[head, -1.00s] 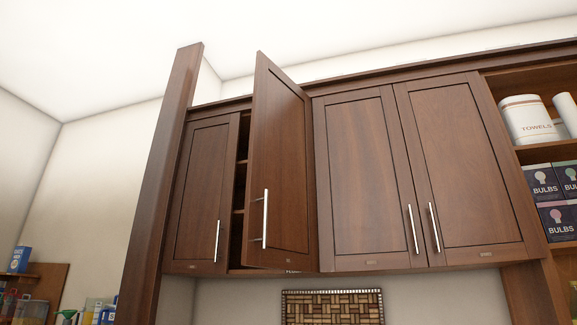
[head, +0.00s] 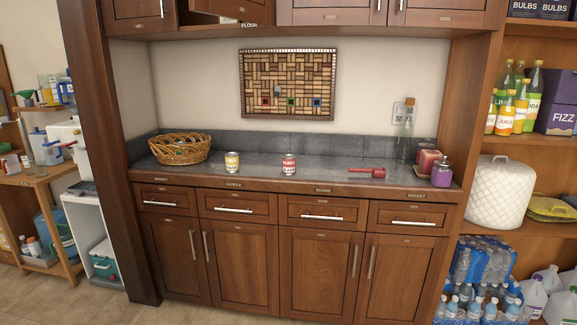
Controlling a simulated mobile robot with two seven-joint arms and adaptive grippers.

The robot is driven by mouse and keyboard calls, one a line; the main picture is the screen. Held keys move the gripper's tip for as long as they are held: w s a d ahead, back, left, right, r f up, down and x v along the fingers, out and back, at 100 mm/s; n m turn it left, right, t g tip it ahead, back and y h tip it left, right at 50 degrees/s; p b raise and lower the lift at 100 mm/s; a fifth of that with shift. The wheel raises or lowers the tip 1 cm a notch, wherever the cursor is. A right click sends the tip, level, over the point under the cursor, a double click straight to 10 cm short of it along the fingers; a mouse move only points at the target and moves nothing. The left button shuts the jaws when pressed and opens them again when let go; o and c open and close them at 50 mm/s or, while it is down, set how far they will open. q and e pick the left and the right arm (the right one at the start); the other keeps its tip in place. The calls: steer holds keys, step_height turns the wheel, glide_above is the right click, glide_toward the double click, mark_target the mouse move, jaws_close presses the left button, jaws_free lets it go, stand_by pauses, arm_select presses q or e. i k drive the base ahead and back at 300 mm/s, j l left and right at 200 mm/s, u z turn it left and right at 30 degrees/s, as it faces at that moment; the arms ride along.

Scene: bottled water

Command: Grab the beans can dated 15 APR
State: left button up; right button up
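Two small cans stand upright and apart on the dark counter (head: 330,178) in the head view. One is a red and white can (head: 289,164) near the middle; the other is a yellow and white can (head: 232,162) to its left. Their label text is too small to read, so I cannot tell which holds beans, and no date is legible. Neither of my grippers is in view.
A wicker basket (head: 180,148) sits at the counter's left. A red scoop-like object (head: 367,172), a glass bottle (head: 405,130), a pink candle-like block (head: 428,161) and a purple jar (head: 442,173) stand toward the right. Shut drawers and cabinet doors (head: 243,265) lie below.

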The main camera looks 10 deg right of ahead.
mark_target(288, 160)
steer(key=z, duration=0.25)
steer(key=i+z, duration=0.2)
steer(key=z, duration=0.15)
steer(key=i+j+z, duration=0.2)
steer(key=z, duration=0.2)
steer(key=i+j+z, duration=0.15)
steer(key=z, duration=0.2)
steer(key=i+j+z, duration=0.25)
steer(key=j, duration=0.35)
steer(key=i+j+z, duration=0.1)
steer(key=i+j, duration=0.2)
